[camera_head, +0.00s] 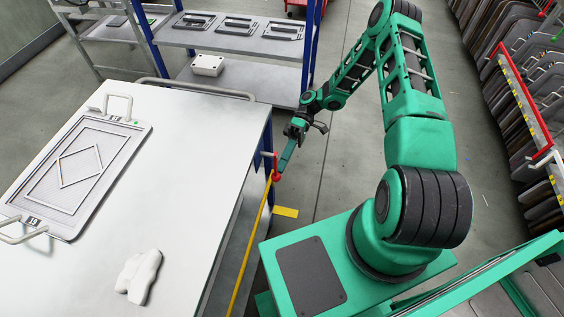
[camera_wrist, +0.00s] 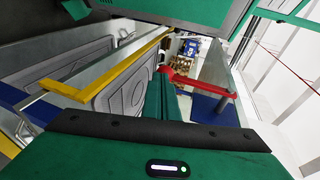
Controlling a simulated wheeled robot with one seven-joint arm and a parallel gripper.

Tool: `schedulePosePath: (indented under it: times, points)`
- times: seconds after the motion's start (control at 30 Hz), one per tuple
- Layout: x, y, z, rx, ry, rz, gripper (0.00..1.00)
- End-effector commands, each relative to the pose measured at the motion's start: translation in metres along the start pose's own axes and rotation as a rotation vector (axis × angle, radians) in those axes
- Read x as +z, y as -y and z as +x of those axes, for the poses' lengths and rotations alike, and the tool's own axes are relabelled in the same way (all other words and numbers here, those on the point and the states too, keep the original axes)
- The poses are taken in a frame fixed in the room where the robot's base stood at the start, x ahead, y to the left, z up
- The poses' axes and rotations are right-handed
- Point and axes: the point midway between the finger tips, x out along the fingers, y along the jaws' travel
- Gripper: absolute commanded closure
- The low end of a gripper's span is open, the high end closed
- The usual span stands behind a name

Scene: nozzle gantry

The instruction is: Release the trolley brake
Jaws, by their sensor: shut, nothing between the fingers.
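The trolley (camera_head: 190,180) has a pale flat top and fills the left of the head view. A red brake lever (camera_head: 276,175) sits at its right side, by a blue post. In the wrist view the red lever (camera_wrist: 200,83) runs to the right from just beyond my fingertips. My gripper (camera_head: 284,168) points down beside the lever, and its green fingers also show in the wrist view (camera_wrist: 166,88). The fingers are shut and empty. Their tips look close to the lever's red end; I cannot tell whether they touch it.
A framed panel (camera_head: 80,170) and a white lumpy object (camera_head: 138,277) lie on the trolley top. A yellow bar (camera_head: 247,245) runs along its right side. A shelf rack (camera_head: 230,42) stands behind. A rack of dark panels (camera_head: 515,90) stands at right, with open floor between.

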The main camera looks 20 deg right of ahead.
Motion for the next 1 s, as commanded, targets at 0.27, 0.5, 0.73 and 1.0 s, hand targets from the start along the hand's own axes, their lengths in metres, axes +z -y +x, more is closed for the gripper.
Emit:
schedulePosePath:
  times: [0.27,0.5,0.73,1.0]
  points:
    - [0.000,-0.001,-0.009,0.001,-0.001,-0.002,1.00]
    - [0.001,-0.004,-0.047,0.000,0.002,-0.002,1.00]
    - [0.000,-0.007,-0.094,-0.001,0.004,-0.004,1.00]
    - [-0.001,-0.009,-0.125,-0.002,0.008,-0.003,1.00]
